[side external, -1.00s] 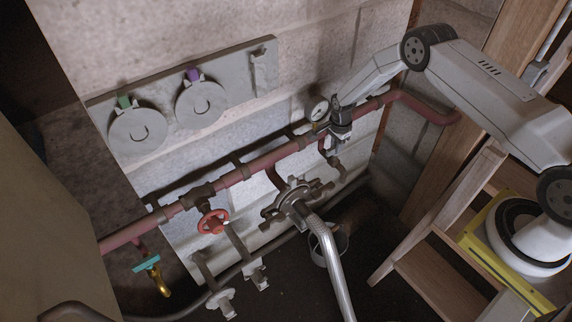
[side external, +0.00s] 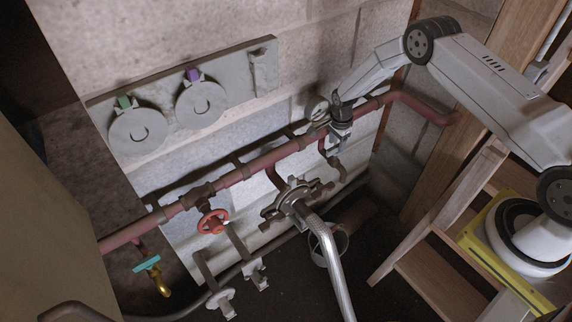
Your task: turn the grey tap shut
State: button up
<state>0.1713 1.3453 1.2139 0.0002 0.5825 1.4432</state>
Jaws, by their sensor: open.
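My gripper (side external: 341,130) is at the right part of the red pipe (side external: 268,160), pointing down just in front of it. Its jaws are open. A small dull grey-brown tap body with a bent spout (side external: 336,164) hangs from the pipe right below the jaws. It appears to be the grey tap. Its handle is hidden behind or between the jaws, so I cannot tell its angle or whether the jaws touch it.
A flanged fitting with a braided hose (side external: 330,262), a red handwheel (side external: 212,222) and a brass tap with a teal handle (side external: 147,264) lie further left. A bucket (side external: 340,243) stands below. Wooden steps (side external: 432,290) are at right.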

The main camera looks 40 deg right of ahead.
aim_at(336, 146)
jog(key=shift+r, duration=3.1)
jog(key=shift+s+a+r+n, duration=0.15)
jog(key=shift+r+n, duration=0.15)
jog(key=shift+r, duration=0.25)
jog(key=s+a+r+n+t, duration=0.1)
jog(key=s+a+r+n, duration=0.3)
jog(key=r, duration=0.3)
jog(key=s+a+r+n, duration=0.1)
jog(key=s+r+n, duration=0.4)
jog(key=r, duration=0.3)
jog(key=s+a+r+n, duration=0.2)
jog(key=s+n, duration=0.2)
jog(key=s, duration=0.3)
jog(key=s+a+r+n+t, duration=0.1)
jog(key=s+r+n, duration=0.2)
jog(key=s+n, duration=0.2)
jog(key=shift+s+a+r+t, duration=0.25)
jog(key=shift+s+a+t, duration=0.1)
jog(key=shift+s, duration=0.95)
